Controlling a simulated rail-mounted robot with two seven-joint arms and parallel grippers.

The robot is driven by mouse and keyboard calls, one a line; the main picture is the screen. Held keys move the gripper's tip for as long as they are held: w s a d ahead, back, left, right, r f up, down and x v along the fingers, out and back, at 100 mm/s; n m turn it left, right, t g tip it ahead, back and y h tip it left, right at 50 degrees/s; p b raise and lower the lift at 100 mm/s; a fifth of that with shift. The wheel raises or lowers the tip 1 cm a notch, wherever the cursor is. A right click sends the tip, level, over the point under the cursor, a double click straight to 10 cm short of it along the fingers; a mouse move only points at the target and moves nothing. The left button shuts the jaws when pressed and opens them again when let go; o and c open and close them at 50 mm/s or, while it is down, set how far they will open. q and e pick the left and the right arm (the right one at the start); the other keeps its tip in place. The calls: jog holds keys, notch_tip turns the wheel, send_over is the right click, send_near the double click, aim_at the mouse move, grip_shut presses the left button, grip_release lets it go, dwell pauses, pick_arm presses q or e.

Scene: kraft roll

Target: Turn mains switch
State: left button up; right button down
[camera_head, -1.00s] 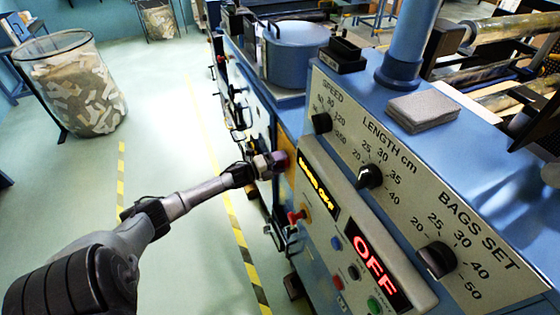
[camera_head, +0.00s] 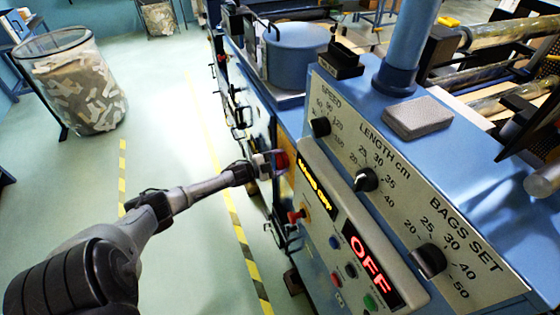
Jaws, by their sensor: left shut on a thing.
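The mains switch (camera_head: 283,160) is a red knob on a yellow plate, on the side of the blue machine beside the control panel. My left gripper (camera_head: 272,161) reaches it from the left and is shut on it; the jaws partly hide the knob, so its exact angle is hard to read. An amber display (camera_head: 315,187) next to it has small text that is hard to read and seems to say mains off. The larger display (camera_head: 368,262) glows red with OFF. My right gripper is not in view.
The panel carries a speed knob (camera_head: 320,127), a length knob (camera_head: 366,180) and a bags set knob (camera_head: 428,261). A red lever-like knob (camera_head: 296,216) sits just below the mains switch. A wire bin (camera_head: 75,85) stands at the left; the floor between is clear.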

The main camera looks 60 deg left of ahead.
pick_arm(q)
jog(key=shift+n, duration=0.5)
jog(key=o, duration=0.9)
jog(key=shift+o, duration=0.2)
jog(key=s+a, duration=0.2)
jog(key=s, duration=1.1)
jog(key=shift+s+p, duration=0.35)
jog(key=shift+a, duration=0.1)
